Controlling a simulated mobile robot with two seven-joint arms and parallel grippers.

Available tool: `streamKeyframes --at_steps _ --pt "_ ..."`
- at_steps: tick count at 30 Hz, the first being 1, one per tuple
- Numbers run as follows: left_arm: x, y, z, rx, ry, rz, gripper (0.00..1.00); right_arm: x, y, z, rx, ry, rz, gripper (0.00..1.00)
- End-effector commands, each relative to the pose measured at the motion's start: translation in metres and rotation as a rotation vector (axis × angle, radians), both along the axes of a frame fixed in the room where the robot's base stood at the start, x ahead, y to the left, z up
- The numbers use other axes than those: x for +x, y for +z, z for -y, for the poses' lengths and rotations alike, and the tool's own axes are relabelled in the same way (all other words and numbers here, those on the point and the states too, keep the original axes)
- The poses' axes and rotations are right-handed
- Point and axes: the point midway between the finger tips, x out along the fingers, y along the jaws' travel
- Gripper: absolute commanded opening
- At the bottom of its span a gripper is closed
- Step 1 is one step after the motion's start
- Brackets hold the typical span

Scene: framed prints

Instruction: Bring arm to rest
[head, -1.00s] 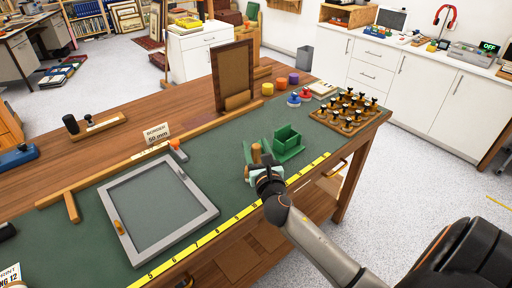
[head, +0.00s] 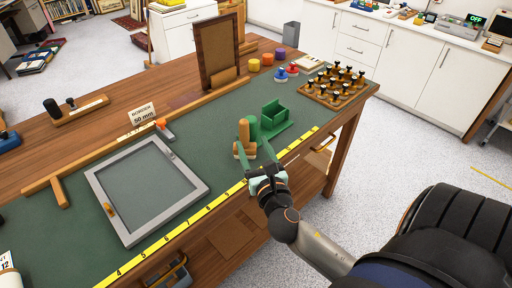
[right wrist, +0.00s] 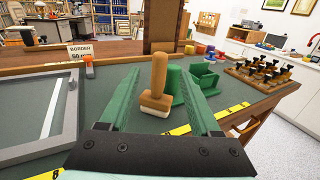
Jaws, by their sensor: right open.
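My right gripper (head: 262,160) is open near the front edge of the green-topped workbench (head: 190,130). Its two green fingers (right wrist: 155,105) spread in the right wrist view with nothing between their tips. A wooden stamp-like tool with an upright handle (head: 244,132) stands on the bench just beyond the fingertips. It also shows in the right wrist view (right wrist: 158,80), seen between the fingers and beyond them. I cannot tell how far off it is. My left gripper is not in view.
A green box (head: 273,113) stands behind the tool. A grey frame (head: 190,215) lies left, near a yellow measuring tape (head: 211,205) along the front edge. A rack of black-knobbed pieces (head: 335,88) is at the right end. An upright wooden board (head: 219,55) stands at the back.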

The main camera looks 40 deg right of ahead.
Motion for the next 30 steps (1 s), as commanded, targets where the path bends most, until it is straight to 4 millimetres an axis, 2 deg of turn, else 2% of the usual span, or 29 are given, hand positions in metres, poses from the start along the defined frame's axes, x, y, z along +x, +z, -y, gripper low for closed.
streamKeyframes --at_steps 3,7,24,28,30 --pt "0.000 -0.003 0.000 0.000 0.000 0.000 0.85 -0.012 -0.001 -0.005 0.002 0.000 -0.001 0.64" --pt "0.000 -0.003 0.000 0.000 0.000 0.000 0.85 -0.017 0.000 -0.007 0.002 -0.001 0.001 0.64" --pt "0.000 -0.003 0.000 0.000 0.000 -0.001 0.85 -0.017 0.000 -0.007 0.006 -0.002 0.000 0.64" --pt "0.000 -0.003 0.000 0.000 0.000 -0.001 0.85 -0.022 -0.007 -0.003 0.134 -0.031 0.011 0.64" --pt "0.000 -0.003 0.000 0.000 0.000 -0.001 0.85 -0.029 -0.017 0.001 0.303 -0.072 0.025 0.64"
